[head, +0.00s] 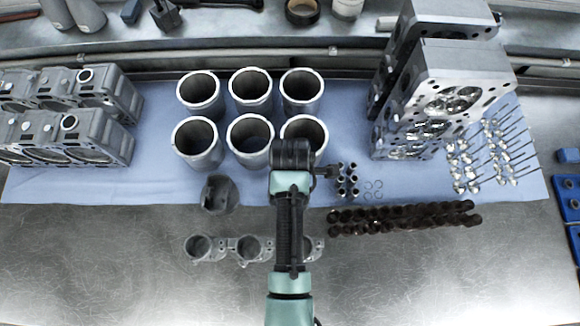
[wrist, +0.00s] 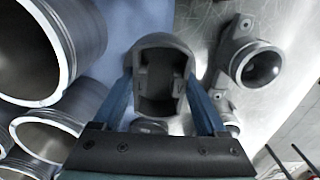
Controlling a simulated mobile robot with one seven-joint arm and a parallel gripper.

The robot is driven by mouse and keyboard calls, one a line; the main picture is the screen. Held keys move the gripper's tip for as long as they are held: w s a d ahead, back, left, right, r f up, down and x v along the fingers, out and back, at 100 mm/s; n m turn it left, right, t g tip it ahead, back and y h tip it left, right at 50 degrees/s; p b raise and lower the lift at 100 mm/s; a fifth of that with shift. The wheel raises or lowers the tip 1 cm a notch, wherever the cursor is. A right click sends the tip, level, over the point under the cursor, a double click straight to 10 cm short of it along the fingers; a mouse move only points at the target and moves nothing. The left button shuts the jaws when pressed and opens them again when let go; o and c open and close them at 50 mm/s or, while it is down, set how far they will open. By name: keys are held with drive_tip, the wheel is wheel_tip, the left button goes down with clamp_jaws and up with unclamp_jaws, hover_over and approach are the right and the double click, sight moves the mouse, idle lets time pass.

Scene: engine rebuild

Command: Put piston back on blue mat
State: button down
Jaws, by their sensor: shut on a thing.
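The grey piston (head: 219,195) is at the front edge of the blue mat (head: 100,180), just in front of the liners. It also shows in the wrist view (wrist: 163,52), with its hollow side facing the camera. My gripper (wrist: 160,98) has its two blue fingers on either side of the piston, shut on it. In the head view the fingers are hard to make out beside my arm. I cannot tell whether the piston touches the mat or is held above it.
Several cylinder liners (head: 196,143) stand close behind the piston. A grey manifold part (head: 200,247) lies in front of it on the metal bench (head: 100,270). Dark camshafts (head: 400,217) lie to the right. Engine blocks (head: 70,140) stand at left. The mat left of the piston is clear.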

drive_tip(key=shift+f, duration=1.3)
drive_tip(key=shift+w, duration=0.1)
drive_tip(key=shift+f, duration=0.2)
unclamp_jaws()
drive_tip(key=shift+r, duration=0.1)
